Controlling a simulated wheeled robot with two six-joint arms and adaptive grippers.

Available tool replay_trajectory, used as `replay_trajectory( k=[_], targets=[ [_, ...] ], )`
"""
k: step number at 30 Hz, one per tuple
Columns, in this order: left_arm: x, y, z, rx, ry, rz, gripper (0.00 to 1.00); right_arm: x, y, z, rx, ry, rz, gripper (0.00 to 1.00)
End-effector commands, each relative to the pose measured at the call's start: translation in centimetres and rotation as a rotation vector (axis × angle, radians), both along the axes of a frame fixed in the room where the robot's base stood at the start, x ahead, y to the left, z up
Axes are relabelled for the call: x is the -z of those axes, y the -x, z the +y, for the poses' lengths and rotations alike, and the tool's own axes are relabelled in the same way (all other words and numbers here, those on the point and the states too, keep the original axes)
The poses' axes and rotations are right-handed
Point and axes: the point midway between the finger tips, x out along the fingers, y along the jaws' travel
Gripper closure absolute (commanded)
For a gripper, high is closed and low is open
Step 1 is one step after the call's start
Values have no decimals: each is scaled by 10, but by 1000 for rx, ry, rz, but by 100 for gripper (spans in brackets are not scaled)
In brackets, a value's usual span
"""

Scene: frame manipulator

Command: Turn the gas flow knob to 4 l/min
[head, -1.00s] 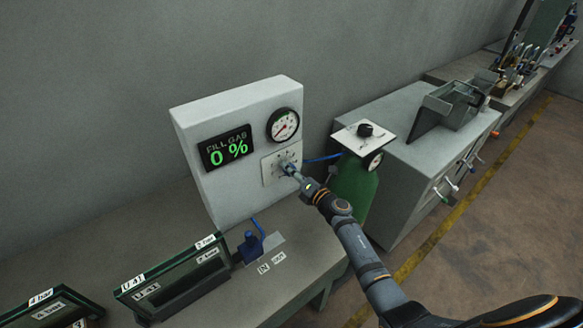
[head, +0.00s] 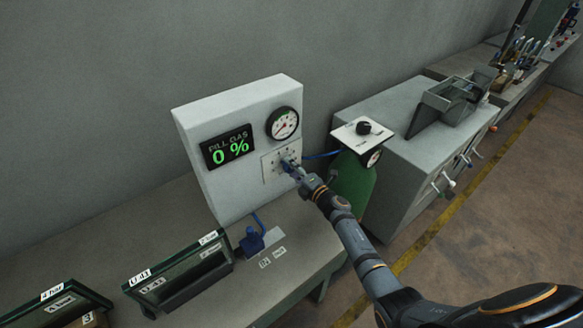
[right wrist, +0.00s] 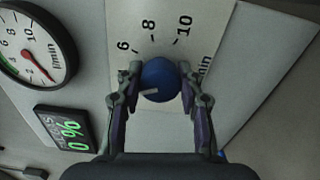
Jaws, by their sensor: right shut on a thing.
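The blue gas flow knob (right wrist: 160,80) sits on a white dial plate (right wrist: 200,25) on the front of a grey panel. My right gripper (right wrist: 160,84) is shut on it, one finger on each side. The knob's white mark points left and slightly down in the right wrist view. The printed 6, 8 and 10 show above the knob; the lower numbers are hidden behind the left finger. In the head view my right gripper (head: 292,168) covers part of the dial plate (head: 268,166). My left gripper is not in view.
A green gas bottle (head: 352,185) stands beside the bench. Dark-framed glass units (head: 180,275) and a blue valve (head: 252,241) are on the bench.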

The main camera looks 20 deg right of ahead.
Motion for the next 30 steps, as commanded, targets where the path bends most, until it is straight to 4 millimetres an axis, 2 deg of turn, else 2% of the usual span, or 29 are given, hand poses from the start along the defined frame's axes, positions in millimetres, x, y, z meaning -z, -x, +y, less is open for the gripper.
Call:
replay_trajectory(
  k=[9,10,15,25,30],
  targets=[
    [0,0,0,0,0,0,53,1,0,0,0,1,2,94],
    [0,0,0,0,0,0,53,1,0,0,0,1,2,60],
    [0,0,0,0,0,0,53,1,0,0,0,0,1,39],
    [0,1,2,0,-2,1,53,1,4,-2,0,2,2,39],
    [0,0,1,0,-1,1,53,3,33,-12,0,4,3,39]
  ],
)
